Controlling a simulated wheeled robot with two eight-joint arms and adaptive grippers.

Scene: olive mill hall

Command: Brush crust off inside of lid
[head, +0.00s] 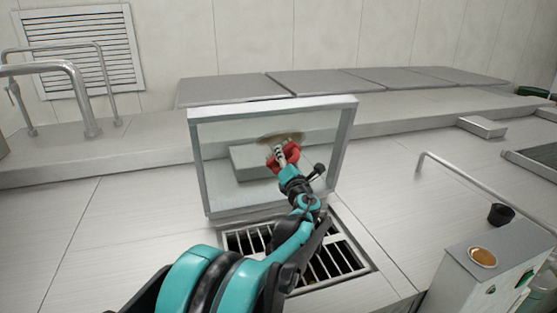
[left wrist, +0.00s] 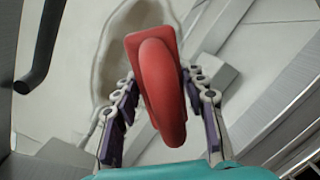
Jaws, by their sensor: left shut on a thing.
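The lid (head: 197,165) stands open and upright behind a barred opening (head: 345,258) in the pale counter. The brush hides part of the patch. I cannot tell whether the brush touches the lid. My right gripper is not in view.
A bent metal rail (head: 75,75) stands at the left back, and another rail (head: 480,185) at the right. The counter left of the lid is clear.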

